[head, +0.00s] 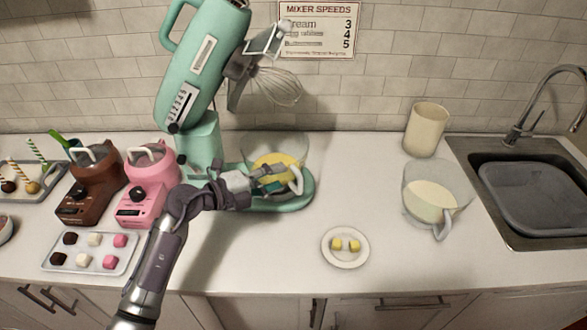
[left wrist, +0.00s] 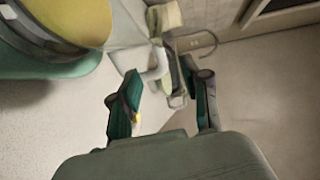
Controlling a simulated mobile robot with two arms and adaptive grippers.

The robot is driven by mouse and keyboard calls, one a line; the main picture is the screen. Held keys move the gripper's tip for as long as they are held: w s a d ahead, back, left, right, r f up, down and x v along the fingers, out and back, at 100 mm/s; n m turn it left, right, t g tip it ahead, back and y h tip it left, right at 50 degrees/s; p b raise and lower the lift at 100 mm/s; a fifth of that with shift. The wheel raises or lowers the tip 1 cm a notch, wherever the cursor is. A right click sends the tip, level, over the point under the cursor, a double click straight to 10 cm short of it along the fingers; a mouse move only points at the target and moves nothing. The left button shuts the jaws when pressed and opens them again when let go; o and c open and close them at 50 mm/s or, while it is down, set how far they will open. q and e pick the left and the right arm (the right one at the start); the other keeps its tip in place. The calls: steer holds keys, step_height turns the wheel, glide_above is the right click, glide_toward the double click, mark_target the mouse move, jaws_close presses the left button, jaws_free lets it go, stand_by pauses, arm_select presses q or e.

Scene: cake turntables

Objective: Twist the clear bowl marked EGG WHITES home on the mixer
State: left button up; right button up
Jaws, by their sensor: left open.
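A clear bowl (head: 272,158) with yellow contents sits on the base of the mint-green mixer (head: 196,75), whose head is tilted up with a wire whisk (head: 272,85). A second clear bowl (head: 437,185) with cream contents stands at the right. I can read no EGG WHITES mark on either bowl. My left gripper (head: 274,185) is open and empty in front of the yellow bowl, close to the handle. In the left wrist view its fingers (left wrist: 166,102) are apart, the handle beyond them.
A plate (head: 345,260) with two yellow cubes lies on the front counter. A beige canister (head: 426,129) stands behind the cream bowl, beside the sink (head: 486,160). Brown and pink small machines (head: 148,188) and a tray of sweets (head: 112,265) are at left.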

mark_target(296, 169)
arm_select(q)
steer(key=x, duration=0.6)
steer(key=shift+d+p, duration=0.15)
steer(key=shift+p, duration=0.2)
steer(key=shift+c, duration=0.9)
jaws_close()
steer(key=shift+s+a+m+g+h+b, duration=0.3)
steer(key=shift+a+m+g+h+b, duration=0.2)
steer(key=shift+a+m+g+b, duration=0.25)
